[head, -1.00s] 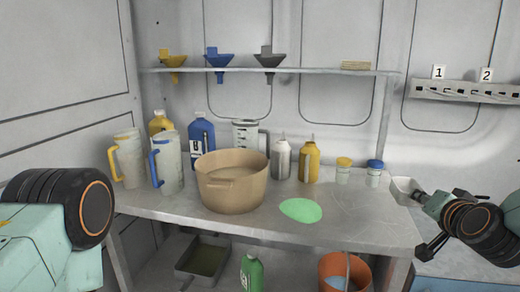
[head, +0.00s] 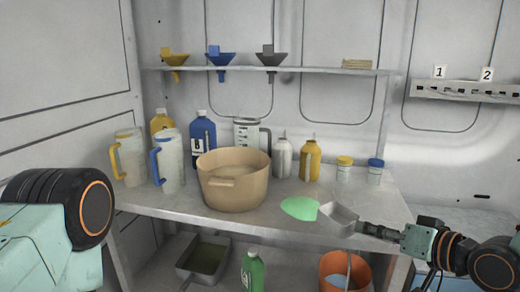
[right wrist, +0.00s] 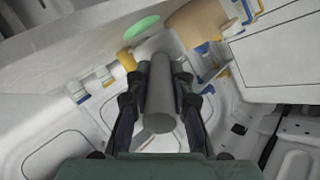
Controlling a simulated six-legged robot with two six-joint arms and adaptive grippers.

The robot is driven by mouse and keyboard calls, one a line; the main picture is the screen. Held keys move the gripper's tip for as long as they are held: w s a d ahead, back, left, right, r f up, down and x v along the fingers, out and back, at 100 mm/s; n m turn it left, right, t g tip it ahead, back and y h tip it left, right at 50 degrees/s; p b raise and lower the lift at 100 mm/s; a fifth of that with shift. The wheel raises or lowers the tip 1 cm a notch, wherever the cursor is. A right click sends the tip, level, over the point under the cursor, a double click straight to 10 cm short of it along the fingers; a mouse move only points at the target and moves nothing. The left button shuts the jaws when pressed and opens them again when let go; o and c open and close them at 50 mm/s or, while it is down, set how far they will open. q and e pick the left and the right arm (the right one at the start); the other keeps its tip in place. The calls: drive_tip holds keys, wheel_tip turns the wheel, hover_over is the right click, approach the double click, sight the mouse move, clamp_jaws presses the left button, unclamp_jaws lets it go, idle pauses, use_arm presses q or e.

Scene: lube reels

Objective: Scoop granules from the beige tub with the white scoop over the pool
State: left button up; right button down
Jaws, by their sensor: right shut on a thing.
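The beige tub (head: 233,193) stands on the table left of the green pool (head: 298,207), a flat patch on the tabletop. I cannot make out granules in the tub. My right gripper (head: 397,236) is shut on the dark handle of the white scoop (head: 338,218). The scoop's head is at the pool's right edge in the head view, near the table's front; its height above the table is unclear. In the right wrist view the grey handle (right wrist: 161,98) lies between the fingers, and the pool (right wrist: 142,27) and tub (right wrist: 198,22) show beyond. My left gripper is out of view.
Two clear jugs (head: 127,160) (head: 169,167), a blue bottle (head: 203,147) and a measuring jug (head: 246,134) stand around the tub. A grey bottle (head: 282,160), a yellow bottle (head: 310,162) and two small jars (head: 344,172) (head: 375,175) stand behind the pool.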

drive_tip(key=s+a+f+n+g+y, duration=0.3)
drive_tip(key=s+a+f+n, duration=0.1)
drive_tip(key=s+f, duration=0.5)
drive_tip(key=shift+s+a+n+g+y+b, duration=0.3)
drive_tip(key=shift+s+y+b, duration=0.1)
drive_tip(key=shift+s, duration=0.8)
